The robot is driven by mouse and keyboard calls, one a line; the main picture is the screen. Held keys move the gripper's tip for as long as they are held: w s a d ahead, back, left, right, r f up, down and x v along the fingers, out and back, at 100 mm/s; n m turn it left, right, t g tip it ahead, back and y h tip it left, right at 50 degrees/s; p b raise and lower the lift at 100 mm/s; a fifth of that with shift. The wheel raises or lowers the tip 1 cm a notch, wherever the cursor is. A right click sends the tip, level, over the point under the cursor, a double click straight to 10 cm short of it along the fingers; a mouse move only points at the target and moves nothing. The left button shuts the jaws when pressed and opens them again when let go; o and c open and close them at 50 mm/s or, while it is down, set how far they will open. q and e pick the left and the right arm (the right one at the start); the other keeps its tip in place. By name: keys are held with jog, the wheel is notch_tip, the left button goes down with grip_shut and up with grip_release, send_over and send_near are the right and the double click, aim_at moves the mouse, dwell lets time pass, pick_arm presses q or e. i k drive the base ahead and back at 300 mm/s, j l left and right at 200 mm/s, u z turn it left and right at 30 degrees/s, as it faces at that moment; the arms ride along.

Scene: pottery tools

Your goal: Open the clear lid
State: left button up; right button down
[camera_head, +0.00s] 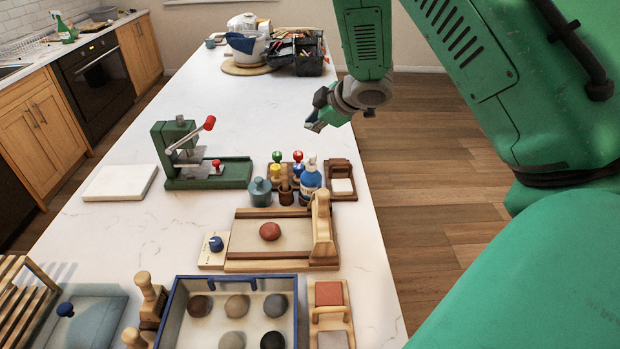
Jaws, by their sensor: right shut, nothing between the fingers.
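A shallow blue-rimmed tray (235,279) at the bottom centre holds several clay balls in grey, brown and black. I cannot tell whether a clear cover lies over it. To its left, a flat, pale blue-grey, see-through-looking panel (98,310) with a dark blue knob (65,309) lies by a slatted wooden rack; it may be the clear lid, and it looks flat. My right gripper (315,124) is over the right side of the table, far beyond the tray and panel. It is shut and empty, touching nothing that I can see. My left gripper is out of view.
A wooden board (240,266) with a red clay ball (270,231) stands behind the tray. Beyond are bottles and stamps (310,178), a green press (222,174) and a white slab (120,183). The table's far middle is clear. Its right edge runs below my right arm.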

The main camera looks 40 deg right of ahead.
aim_at(250, 278)
jog(key=k, duration=1)
